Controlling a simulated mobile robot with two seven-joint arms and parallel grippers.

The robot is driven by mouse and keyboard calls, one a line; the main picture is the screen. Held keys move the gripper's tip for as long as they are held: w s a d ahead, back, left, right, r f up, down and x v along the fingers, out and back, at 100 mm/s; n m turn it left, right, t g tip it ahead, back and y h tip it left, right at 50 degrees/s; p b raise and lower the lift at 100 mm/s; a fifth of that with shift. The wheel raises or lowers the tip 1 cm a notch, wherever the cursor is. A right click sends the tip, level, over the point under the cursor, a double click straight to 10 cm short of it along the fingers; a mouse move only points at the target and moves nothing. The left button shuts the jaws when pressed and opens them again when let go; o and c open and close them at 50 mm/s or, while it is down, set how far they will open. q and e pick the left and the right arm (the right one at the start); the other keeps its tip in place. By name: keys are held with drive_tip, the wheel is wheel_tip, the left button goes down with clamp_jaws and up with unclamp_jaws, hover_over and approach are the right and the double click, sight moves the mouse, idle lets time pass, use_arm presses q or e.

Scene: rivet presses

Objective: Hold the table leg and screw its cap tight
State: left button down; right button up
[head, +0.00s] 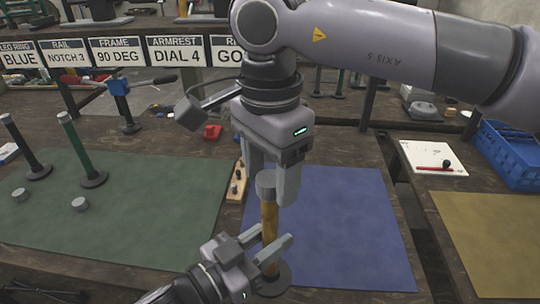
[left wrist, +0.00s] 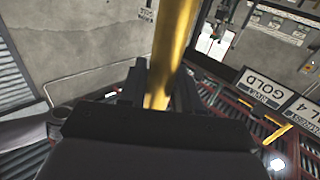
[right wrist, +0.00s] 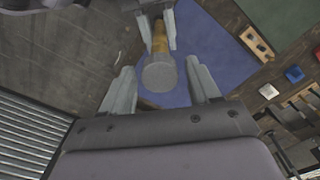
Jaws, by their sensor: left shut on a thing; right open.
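A gold table leg (head: 269,222) stands upright with its dark round foot (head: 272,284) at the front left of the blue mat. A grey cap (head: 266,184) sits on top of the leg; it also shows in the right wrist view (right wrist: 159,74). My left gripper (head: 272,252) is shut on the leg low down, and the gold shaft rises between its fingers in the left wrist view (left wrist: 160,85). My right gripper (head: 270,190) points down from above, open, with its fingers on either side of the cap. In the right wrist view gaps show between cap and fingers.
The blue mat (head: 340,230) is otherwise clear. A wooden block with holes (head: 237,184) and a red block (head: 212,132) lie behind. A blue crate (head: 510,155) stands at right.

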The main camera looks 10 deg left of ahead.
drive_tip(key=c, duration=1.1)
drive_tip(key=m, duration=1.1)
drive_tip(key=shift+m, duration=0.3)
drive_tip(key=m, duration=0.3)
drive_tip(key=o, duration=1.3)
wheel_tip(320, 180, up, 12)
